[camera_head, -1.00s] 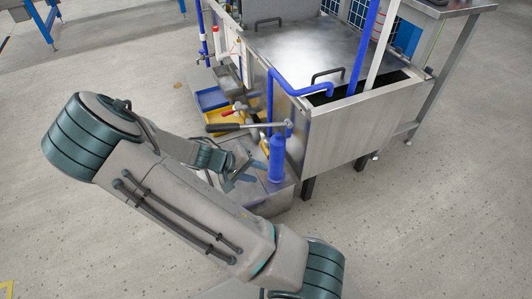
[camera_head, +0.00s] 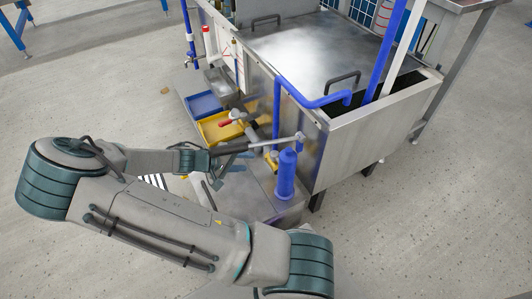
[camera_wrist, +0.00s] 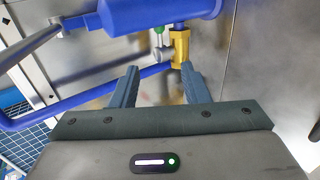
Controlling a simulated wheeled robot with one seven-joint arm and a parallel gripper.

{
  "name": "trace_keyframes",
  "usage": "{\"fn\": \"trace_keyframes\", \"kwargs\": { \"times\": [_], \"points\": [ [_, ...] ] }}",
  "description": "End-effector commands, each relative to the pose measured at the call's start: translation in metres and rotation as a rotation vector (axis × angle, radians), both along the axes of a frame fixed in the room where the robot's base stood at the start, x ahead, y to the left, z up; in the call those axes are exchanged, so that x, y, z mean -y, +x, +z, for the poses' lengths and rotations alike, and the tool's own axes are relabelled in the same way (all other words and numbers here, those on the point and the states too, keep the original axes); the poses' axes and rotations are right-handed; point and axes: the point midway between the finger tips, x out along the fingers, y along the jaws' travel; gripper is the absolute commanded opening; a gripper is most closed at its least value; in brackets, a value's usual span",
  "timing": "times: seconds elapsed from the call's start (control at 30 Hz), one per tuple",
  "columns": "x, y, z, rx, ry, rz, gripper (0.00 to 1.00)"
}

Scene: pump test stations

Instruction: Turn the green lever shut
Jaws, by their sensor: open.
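In the wrist view a small green piece (camera_wrist: 157,38), which looks like the green lever, shows beside a yellow brass valve (camera_wrist: 180,48). Its upper part is hidden by a blue cylinder (camera_wrist: 145,14). My gripper (camera_wrist: 158,72) is open and empty, its two blue-grey fingers pointing toward the valve, apart from it. In the head view my gripper (camera_head: 213,178) is left of the upright blue cylinder (camera_head: 287,175). The brass valve (camera_head: 271,156) shows behind the cylinder there; I cannot make out the green lever.
A long grey bar (camera_head: 275,142) sticks out above the gripper and also shows in the wrist view (camera_wrist: 30,48). A red-handled valve (camera_head: 228,121), yellow tray (camera_head: 208,130) and blue tray (camera_head: 203,104) lie along the steel bench. A blue pipe (camera_head: 305,99) bends over the tank. Floor at left is open.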

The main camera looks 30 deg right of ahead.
Motion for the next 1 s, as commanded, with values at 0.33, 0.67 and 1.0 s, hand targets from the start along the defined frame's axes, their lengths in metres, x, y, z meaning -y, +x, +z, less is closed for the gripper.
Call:
{"fn": "trace_keyframes", "kwargs": {
  "times": [0.33,0.67,1.0],
  "points": [
    [0.04,-0.004,-0.03,-0.003,-0.003,-0.004,0.41],
    [0.094,-0.008,-0.066,-0.002,-0.001,-0.003,0.41],
    [0.115,-0.008,-0.077,-0.001,0.0,0.0,0.41]
  ]
}}
